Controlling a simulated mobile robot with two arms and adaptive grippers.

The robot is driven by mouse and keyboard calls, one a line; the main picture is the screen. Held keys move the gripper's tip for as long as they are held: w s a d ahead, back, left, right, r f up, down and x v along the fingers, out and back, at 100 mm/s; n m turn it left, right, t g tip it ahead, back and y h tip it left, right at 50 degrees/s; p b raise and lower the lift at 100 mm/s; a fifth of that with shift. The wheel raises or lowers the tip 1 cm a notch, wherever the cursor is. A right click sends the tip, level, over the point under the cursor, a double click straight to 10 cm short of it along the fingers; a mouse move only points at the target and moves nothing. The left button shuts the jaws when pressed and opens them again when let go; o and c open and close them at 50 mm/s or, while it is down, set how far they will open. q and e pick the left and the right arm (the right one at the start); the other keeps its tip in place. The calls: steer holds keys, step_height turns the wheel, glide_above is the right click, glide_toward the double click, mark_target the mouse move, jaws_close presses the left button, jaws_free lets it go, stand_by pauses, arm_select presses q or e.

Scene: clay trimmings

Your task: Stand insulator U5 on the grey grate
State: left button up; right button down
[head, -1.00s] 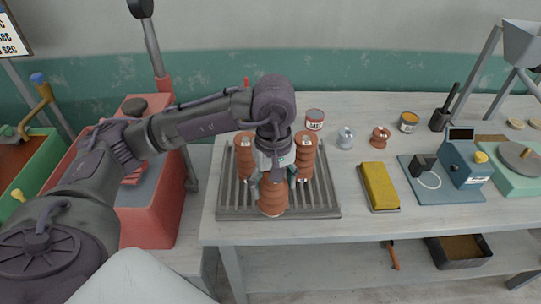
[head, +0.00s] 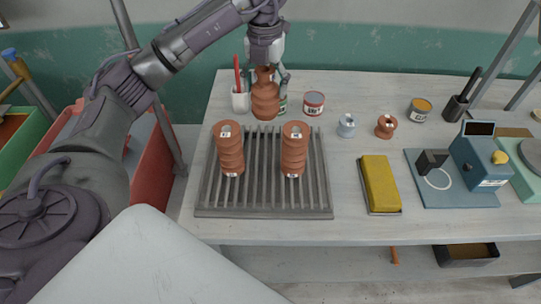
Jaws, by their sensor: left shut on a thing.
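My left gripper (head: 267,76) is shut on a brown ribbed insulator (head: 265,100) and holds it upright, apparently raised, at the back edge of the grey grate (head: 208,195). Its fingers hide part of its upper end. A similar insulator (head: 231,155) stands on the left of the grate, and another insulator (head: 293,155) stands right of its middle. Both have small white labels, too small to read, so I cannot tell which insulator is U5. The front of the grate is bare. My right gripper is out of view.
A white cup (head: 240,100) with red tools stands behind the grate, left of the held insulator. A red-labelled can (head: 314,104), a grey spool (head: 347,125) and a brown spool (head: 385,126) stand to the right. A yellow sponge (head: 379,184) lies beside the grate.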

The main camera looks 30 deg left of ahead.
mark_target(266, 115)
arm_select(q)
steer(key=shift+w+a+r+n, duration=0.2)
steer(key=shift+w+n, duration=0.1)
steer(key=shift+n, duration=0.3)
steer(key=shift+w+f, duration=0.1)
steer(key=shift+f, duration=0.2)
steer(key=f, duration=0.2)
steer(key=f+p, duration=0.1)
steer(key=f, duration=0.2)
steer(key=shift+s+a, duration=0.1)
steer(key=shift+s, duration=0.1)
step_height(266, 115, down, 3)
steer(key=shift+f+p, duration=0.15)
steer(key=shift+p, duration=0.5)
steer(key=shift+f, duration=0.4)
steer(key=shift+w+f, duration=0.1)
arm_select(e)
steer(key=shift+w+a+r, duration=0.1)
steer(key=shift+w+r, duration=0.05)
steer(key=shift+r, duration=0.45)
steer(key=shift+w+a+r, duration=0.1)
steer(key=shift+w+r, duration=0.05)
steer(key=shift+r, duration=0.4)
arm_select(q)
steer(key=shift+f, duration=0.15)
steer(key=o, duration=1.7)
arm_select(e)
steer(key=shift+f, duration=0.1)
